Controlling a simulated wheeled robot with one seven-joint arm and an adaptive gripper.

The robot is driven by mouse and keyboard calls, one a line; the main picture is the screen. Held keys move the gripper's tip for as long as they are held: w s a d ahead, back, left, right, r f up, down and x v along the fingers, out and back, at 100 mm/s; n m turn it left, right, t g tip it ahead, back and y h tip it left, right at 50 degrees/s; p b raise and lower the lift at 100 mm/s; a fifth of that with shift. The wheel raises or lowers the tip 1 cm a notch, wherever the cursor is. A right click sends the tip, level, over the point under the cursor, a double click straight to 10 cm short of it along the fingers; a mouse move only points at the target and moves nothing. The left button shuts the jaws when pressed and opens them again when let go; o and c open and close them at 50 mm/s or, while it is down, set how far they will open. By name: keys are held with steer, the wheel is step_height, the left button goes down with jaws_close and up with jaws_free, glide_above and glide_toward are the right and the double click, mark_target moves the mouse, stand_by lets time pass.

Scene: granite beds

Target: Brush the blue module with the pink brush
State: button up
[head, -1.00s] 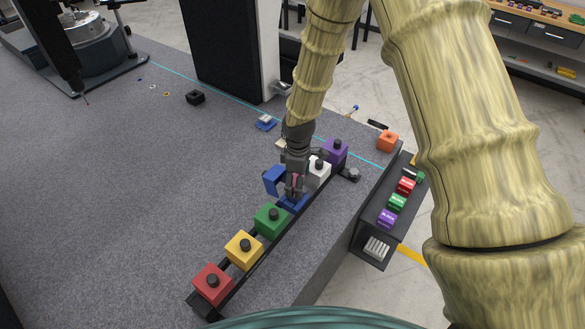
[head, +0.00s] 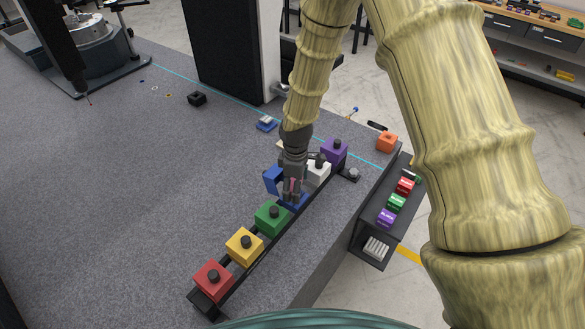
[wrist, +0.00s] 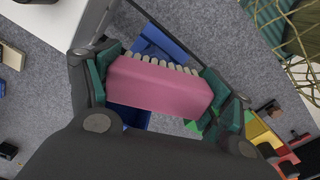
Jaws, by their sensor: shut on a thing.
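My gripper (head: 292,192) is shut on the pink brush, a pink block with a row of pale bristles, seen large in the wrist view (wrist: 160,86). The blue module (head: 273,180) is under and beside the gripper, between the green and white modules in the row. In the wrist view, blue parts of the module (wrist: 160,42) show beyond the bristles and below the brush. The brush hides much of it, and I cannot tell whether the bristles touch it. The module looks tilted or opened up, with one blue piece standing to the left of the gripper.
The black rail (head: 255,258) carries red (head: 212,279), yellow (head: 244,246), green (head: 272,217), white (head: 318,172) and purple (head: 334,152) modules with black knobs. The granite at left is mostly clear.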

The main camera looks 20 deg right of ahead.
mark_target(293, 180)
steer(key=shift+w+d, duration=0.3)
steer(key=shift+w, duration=0.2)
steer(key=shift+w+d, duration=0.3)
steer(key=shift+w, duration=0.2)
steer(key=shift+a, duration=0.2)
steer(key=shift+s+a+r, duration=0.1)
steer(key=shift+s+a, duration=0.95)
steer(key=shift+s, duration=0.05)
steer(key=shift+d+r+p, duration=0.15)
steer(key=shift+r+p, duration=0.2)
steer(key=shift+p, duration=0.3)
steer(key=shift+w+d+r+p, duration=0.15)
steer(key=shift+r+p, duration=0.1)
steer(key=shift+r, duration=0.3)
steer(key=shift+w+a+r+p, duration=0.15)
steer(key=shift+r+p, duration=0.1)
steer(key=shift+r, duration=0.3)
steer(key=r, duration=0.1)
steer(key=r+p, duration=0.1)
steer(key=shift+s+r+p, duration=0.25)
steer(key=shift+r+p, duration=0.05)
steer(key=shift+w+r+p, duration=0.15)
steer(key=shift+r+p, duration=0.55)
steer(key=shift+r, duration=0.55)
